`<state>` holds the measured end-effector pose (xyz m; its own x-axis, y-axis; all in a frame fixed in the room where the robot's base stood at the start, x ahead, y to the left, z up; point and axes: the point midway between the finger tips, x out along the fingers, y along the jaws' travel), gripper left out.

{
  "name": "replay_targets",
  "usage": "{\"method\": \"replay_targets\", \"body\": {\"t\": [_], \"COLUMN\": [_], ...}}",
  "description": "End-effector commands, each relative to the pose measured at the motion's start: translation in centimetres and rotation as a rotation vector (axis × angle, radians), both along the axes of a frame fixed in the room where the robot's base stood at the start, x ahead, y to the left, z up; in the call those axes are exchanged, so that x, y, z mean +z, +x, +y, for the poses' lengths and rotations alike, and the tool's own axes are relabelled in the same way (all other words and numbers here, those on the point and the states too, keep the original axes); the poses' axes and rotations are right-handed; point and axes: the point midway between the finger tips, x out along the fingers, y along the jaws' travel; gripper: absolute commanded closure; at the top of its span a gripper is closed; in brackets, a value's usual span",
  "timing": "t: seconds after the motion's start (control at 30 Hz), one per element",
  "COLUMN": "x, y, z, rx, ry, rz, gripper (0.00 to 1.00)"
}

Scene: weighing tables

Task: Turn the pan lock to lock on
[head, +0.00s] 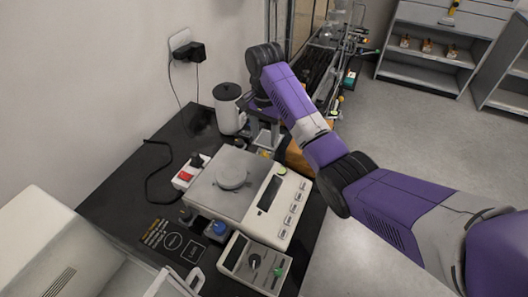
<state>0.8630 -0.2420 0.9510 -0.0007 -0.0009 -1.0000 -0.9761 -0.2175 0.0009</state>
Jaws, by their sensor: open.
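A weighing scale (275,208) with a round pan (232,177) stands on the black table. A small control box (237,253) in front of it carries a dark dial with a white mark (254,262) and a green control (278,272). A blue knob (217,228) sits at the scale's front left corner. I cannot tell which of these is the pan lock, and no lock lettering is readable. My gripper (263,146) points down behind the scale, apart from these controls. It is open and seems empty; its fingertips are small and partly hidden.
A white cylindrical container (228,109) stands behind the scale, left of my gripper. A red-switched power strip (189,171) and a black cable lie left of it. Dark label plates (172,241) lie at the front left. A pale bin (55,245) stands beside the table.

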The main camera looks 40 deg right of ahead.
Motion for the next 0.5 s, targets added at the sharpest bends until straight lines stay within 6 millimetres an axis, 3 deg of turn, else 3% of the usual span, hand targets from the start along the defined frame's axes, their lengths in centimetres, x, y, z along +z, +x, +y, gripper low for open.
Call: {"method": "replay_targets", "body": {"t": [0.5], "x": [-6.7], "y": [-0.1], "z": [0.0], "rx": [-0.001], "ry": [0.002], "rz": [0.001], "gripper": [0.48]}}
